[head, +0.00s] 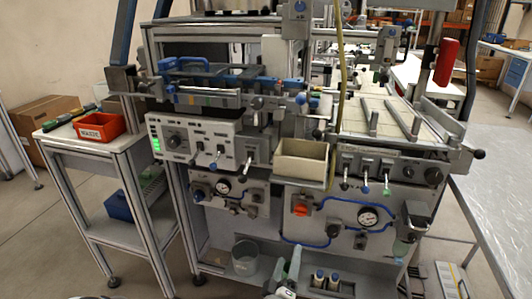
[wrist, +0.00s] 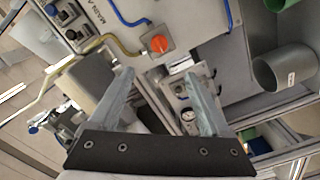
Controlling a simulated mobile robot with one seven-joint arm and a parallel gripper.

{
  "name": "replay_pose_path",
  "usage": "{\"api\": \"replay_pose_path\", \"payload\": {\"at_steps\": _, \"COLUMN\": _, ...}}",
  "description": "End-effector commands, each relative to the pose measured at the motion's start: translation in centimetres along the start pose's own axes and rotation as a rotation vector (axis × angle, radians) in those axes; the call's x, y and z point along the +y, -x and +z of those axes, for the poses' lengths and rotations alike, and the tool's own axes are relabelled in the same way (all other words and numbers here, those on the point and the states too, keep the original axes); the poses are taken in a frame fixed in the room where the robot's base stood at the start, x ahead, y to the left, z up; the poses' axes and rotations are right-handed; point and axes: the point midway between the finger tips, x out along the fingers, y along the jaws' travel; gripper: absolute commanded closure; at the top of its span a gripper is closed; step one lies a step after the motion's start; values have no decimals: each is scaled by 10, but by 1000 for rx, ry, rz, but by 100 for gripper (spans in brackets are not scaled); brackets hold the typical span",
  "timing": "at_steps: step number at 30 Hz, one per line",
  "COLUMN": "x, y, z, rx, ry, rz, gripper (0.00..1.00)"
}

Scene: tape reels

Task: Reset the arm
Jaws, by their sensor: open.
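My gripper (head: 287,271) shows at the bottom centre of the head view, low in front of the machine (head: 225,185). In the wrist view its two pale fingers (wrist: 160,76) stand wide apart with nothing held between them. The gripper is open and empty. Most of my arm is out of view. The orange knob (wrist: 158,44) on the machine's panel appears beyond the fingertips; it also shows in the head view (head: 300,210).
A grey bucket (head: 245,258) stands on the machine's low shelf, left of my gripper. A beige bin (head: 300,160) is mounted on the machine's front. A side cart (head: 78,145) with a red bin (head: 99,127) stands left. A covered table (head: 497,185) stands right.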

Motion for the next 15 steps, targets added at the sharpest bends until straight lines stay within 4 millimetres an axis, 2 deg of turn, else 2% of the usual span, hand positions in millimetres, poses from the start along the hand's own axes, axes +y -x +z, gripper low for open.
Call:
{"api": "replay_pose_path", "payload": {"at_steps": 5, "x": -8, "y": -2, "z": 13, "rx": -134, "ry": -95, "rz": -67, "gripper": 19}}
{"api": "replay_pose_path", "payload": {"at_steps": 9, "x": -22, "y": 0, "z": 24, "rx": -315, "ry": -231, "rz": -173, "gripper": 19}}
{"api": "replay_pose_path", "payload": {"at_steps": 15, "x": -37, "y": 11, "z": 19, "rx": -529, "ry": -425, "rz": -341, "gripper": 19}}
